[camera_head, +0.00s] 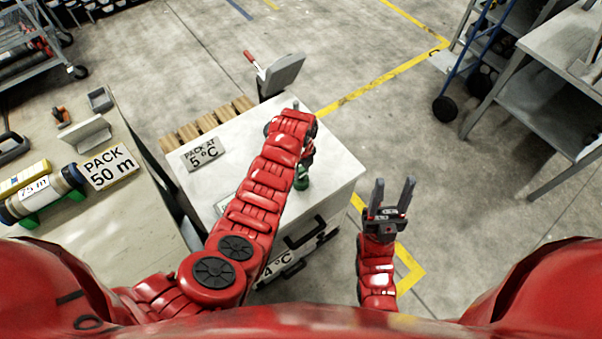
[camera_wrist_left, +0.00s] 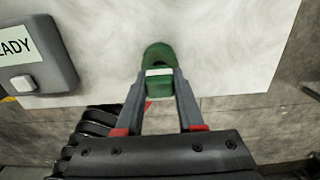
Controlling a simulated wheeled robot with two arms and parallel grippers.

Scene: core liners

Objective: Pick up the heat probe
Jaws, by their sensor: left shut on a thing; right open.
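A green object with a pale band (camera_wrist_left: 160,82), which appears to be the heat probe, is between the fingertips of my left gripper (camera_wrist_left: 160,76) in the left wrist view. The fingers are shut on it from both sides. In the head view the green object (camera_head: 302,178) shows over the right part of the white chest top (camera_head: 335,170), below the end of my left arm. I cannot tell whether it touches the top. My right gripper (camera_head: 392,192) is open and empty, to the right of the chest.
A grey unit with a "READY" label (camera_wrist_left: 38,55) lies left of the green object. A "PACK AT 5 °C" sign (camera_head: 203,154) stands on the chest's far left. A bench (camera_head: 125,210) is at left, and a grey table (camera_head: 555,130) at right.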

